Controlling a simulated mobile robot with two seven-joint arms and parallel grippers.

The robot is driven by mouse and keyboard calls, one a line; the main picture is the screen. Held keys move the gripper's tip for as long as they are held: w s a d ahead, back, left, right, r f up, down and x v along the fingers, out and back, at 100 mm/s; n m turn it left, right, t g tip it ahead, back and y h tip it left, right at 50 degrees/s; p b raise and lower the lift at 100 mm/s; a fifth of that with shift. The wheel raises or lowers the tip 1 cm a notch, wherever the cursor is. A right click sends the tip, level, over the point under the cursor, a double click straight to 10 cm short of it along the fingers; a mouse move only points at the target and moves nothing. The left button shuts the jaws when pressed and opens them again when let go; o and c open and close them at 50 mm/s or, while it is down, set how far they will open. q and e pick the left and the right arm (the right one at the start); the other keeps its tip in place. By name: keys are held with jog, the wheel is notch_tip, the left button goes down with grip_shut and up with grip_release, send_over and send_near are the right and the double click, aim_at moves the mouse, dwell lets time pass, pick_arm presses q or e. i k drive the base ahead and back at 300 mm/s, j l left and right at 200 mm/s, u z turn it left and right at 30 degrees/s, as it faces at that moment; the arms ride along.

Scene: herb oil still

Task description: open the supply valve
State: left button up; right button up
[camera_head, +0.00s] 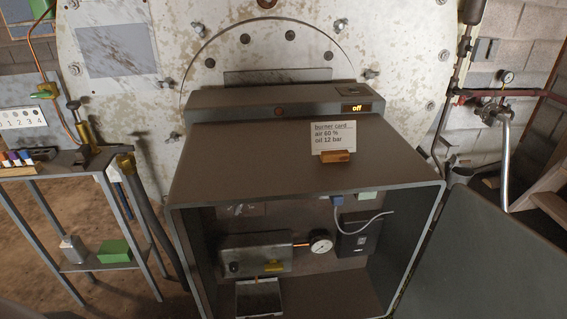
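No label marks the supply valve, and I cannot tell for certain which fitting it is. A small yellow lever (274,266) lies roughly level on the front of a grey metal block (240,254) inside the open cabinet (424,240). A copper pipe runs from the block to a round white gauge (321,242). A green-handled fitting (46,91) sits on the copper pipe at the far left. A pipe fitting (493,113) with a silver hose is at the far right. Neither of my grippers is in view.
A burner card (333,137) stands in a wooden holder on the cabinet top. The control box display (357,107) behind it reads "off". A grey door panel (490,262) extends at the right. A metal side table (60,158) stands at the left.

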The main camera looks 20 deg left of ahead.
aim_at(123, 150)
jog(key=u, duration=1.05)
jog(key=k, duration=0.3)
